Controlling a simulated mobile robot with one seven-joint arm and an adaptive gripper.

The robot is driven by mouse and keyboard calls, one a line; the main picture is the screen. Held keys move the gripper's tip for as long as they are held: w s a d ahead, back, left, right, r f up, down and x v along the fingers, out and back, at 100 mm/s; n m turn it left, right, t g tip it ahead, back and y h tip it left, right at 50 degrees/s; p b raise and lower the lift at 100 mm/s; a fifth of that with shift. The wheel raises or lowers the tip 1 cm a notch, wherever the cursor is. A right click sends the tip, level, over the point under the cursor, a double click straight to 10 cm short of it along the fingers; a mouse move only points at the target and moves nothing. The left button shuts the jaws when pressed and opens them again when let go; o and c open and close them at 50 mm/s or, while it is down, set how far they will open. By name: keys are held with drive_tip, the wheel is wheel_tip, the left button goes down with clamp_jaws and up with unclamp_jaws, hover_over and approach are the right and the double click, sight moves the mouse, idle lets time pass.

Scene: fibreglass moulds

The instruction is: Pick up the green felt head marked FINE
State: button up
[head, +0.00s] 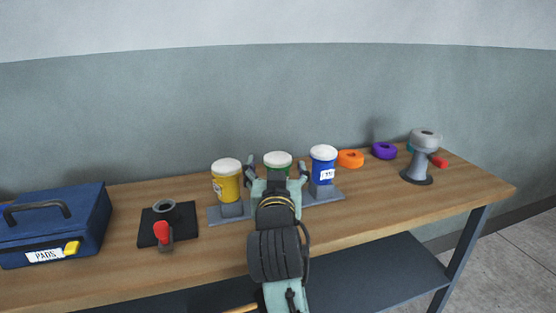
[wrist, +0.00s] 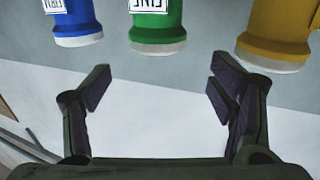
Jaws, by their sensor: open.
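The green felt head (head: 277,158) stands with its white top up in the middle of a row of three, between the yellow one and the blue one. Its lower part is hidden behind my arm in the head view. In the wrist view the green head (wrist: 150,20) appears inverted, with a label reading FINE, its white end pointing toward my gripper. My gripper (head: 277,166) is open and empty, its fingers showing on either side of the green head in the head view. In the wrist view my gripper (wrist: 160,80) has clear space between its fingers, apart from the head.
The yellow head (head: 226,182) and blue head (head: 322,165) flank the green one on a grey rack (head: 328,196). A black plate with a red-handled clamp (head: 163,225), blue PADS box (head: 60,218), orange roll (head: 350,158), purple roll (head: 384,150) and grey stand (head: 424,142) share the wooden bench (head: 400,205).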

sight(278, 156)
drive_tip(key=w, duration=0.2)
drive_tip(key=w+p, duration=0.1)
drive_tip(key=w, duration=0.4)
drive_tip(key=shift+w+d+f+p, duration=0.1)
drive_tip(key=shift+w+f+p, duration=0.05)
drive_tip(key=shift+f+p, duration=0.2)
drive_tip(key=shift+c, duration=0.2)
drive_tip(key=c, duration=1.5)
